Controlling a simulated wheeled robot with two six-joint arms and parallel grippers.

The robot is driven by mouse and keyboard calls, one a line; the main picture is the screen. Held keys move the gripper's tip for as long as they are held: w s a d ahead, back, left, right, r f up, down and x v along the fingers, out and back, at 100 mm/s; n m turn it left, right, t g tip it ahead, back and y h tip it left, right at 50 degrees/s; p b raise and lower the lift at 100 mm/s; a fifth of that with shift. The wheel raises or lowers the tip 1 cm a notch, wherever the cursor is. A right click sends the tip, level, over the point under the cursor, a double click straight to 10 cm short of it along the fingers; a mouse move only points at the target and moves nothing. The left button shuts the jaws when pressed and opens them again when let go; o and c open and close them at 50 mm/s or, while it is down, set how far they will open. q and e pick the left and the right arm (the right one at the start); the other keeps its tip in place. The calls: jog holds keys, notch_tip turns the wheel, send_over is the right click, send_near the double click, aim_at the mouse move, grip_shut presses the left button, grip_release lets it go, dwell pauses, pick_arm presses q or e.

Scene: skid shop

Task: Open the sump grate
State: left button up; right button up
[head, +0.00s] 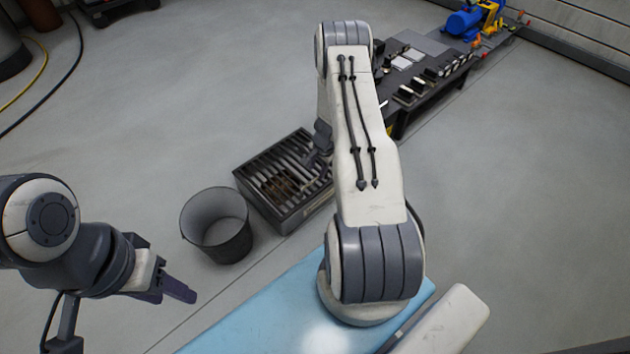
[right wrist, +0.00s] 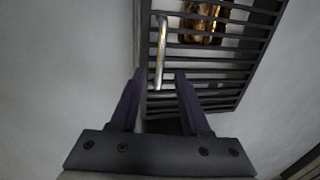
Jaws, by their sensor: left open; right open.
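The sump grate (head: 285,172) is a dark barred cover lying flat on a low box on the floor, in the middle of the head view. In the right wrist view the grate (right wrist: 215,57) fills the upper middle, with a pale bar handle (right wrist: 161,52) along its left side. My right gripper (right wrist: 158,75) is open, its two fingers on either side of the handle's near end in the picture; I cannot tell whether they touch it. In the head view my right arm partly hides that gripper (head: 318,163). My left gripper (head: 178,293) is open and empty at the lower left, away from the grate.
A dark bucket (head: 217,226) stands just left of the grate box. A long dark skid (head: 415,85) with a blue and yellow pump (head: 470,20) reaches to the upper right. A second floor grate (head: 115,8) and hoses lie at the upper left. Open floor lies left and right.

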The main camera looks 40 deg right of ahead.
aim_at(314, 180)
jog(key=f+b, duration=0.1)
jog(key=f, duration=0.1)
jog(key=w+f, duration=0.1)
jog(key=f, duration=0.2)
jog(key=shift+a+f+b, duration=0.1)
jog(key=shift+f+b, duration=0.1)
jog(key=shift+b, duration=0.15)
grip_shut()
dwell(1.1)
